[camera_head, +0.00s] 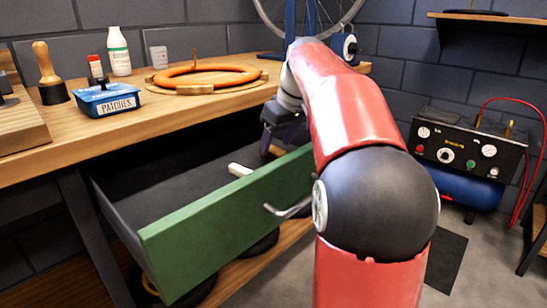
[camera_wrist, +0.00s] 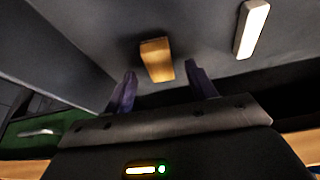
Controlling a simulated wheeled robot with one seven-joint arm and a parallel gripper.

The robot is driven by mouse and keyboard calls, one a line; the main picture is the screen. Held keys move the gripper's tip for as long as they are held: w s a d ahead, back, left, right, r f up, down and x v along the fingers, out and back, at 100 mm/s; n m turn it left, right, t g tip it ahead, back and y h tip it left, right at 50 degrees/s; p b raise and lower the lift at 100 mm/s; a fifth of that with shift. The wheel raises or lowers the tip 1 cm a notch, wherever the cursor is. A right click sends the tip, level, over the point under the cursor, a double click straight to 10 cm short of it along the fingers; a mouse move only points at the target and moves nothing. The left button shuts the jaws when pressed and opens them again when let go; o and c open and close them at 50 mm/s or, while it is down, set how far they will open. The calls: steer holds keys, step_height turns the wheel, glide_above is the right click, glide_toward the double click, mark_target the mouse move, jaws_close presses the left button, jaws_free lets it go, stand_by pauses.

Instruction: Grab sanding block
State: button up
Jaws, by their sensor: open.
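A tan, block-shaped piece (camera_wrist: 157,59), which looks like the sanding block, lies on the dark drawer floor in the wrist view. My gripper (camera_wrist: 162,86) is open, with its two dark purple fingers apart and nothing between them. The block is just beyond the fingertips, roughly in line with the gap. In the head view my gripper reaches down into the open drawer (camera_head: 200,232) with the green front. My arm hides part of the drawer there, and I cannot clearly make out the block.
A white bar (camera_wrist: 250,28) lies in the drawer to the right of the block; it also shows in the head view (camera_head: 240,170). The wooden bench top (camera_head: 135,125) is above the drawer and holds a blue patches box (camera_head: 105,100), a bottle (camera_head: 119,55) and an orange ring (camera_head: 207,76).

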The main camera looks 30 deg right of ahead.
steer(key=shift+x, duration=1.1)
steer(key=c, duration=1.1)
steer(key=shift+o, duration=0.2)
steer(key=shift+r, duration=0.15)
